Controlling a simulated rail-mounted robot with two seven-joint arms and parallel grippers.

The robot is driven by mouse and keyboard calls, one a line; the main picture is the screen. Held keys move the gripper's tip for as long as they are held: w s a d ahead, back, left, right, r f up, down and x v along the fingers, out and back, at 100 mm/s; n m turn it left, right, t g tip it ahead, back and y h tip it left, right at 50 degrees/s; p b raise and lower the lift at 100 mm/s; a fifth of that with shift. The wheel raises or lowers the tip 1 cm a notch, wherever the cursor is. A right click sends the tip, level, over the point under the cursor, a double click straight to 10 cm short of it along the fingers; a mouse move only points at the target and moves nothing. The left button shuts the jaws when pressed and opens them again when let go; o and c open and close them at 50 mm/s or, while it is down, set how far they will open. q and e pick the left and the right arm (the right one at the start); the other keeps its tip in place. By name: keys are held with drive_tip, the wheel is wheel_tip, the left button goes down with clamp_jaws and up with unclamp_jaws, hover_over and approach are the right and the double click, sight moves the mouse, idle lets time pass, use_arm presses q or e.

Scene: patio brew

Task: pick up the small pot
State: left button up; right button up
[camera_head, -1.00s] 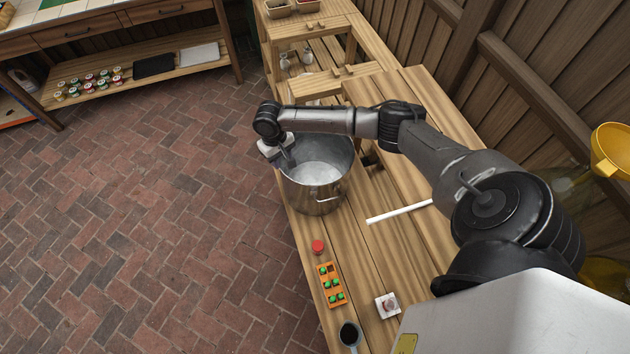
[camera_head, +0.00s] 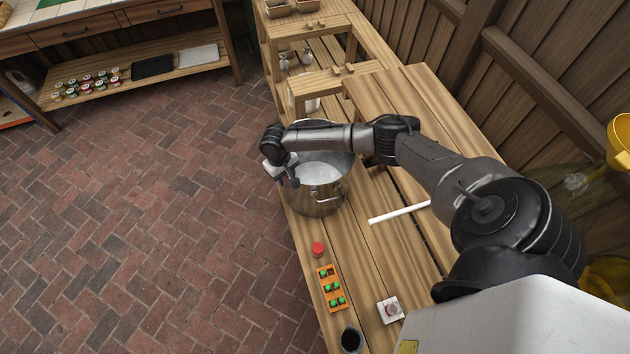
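A silver metal pot (camera_head: 318,196) stands upright on the wooden bench, with a pale, whitish inside and a handle on its near side. It is the only pot I can make out, so I cannot tell whether it is the small one. My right arm reaches across the bench from the right. My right gripper (camera_head: 287,178) is at the pot's left rim, pointing down; its fingers are small and partly merge with the rim, so I cannot tell whether they grip it. My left gripper is out of view.
On the bench nearer me are a red-capped item (camera_head: 318,249), an orange tray (camera_head: 332,288) with green pieces, a small white box (camera_head: 390,309), a dark cup (camera_head: 351,339) and a white rod (camera_head: 399,212). A yellow funnel (camera_head: 620,142) is at right. Brick floor lies open at left.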

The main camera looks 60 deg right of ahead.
drive_tip(key=shift+f, duration=0.1)
drive_tip(key=shift+c, duration=0.3)
clamp_jaws()
idle(0.9)
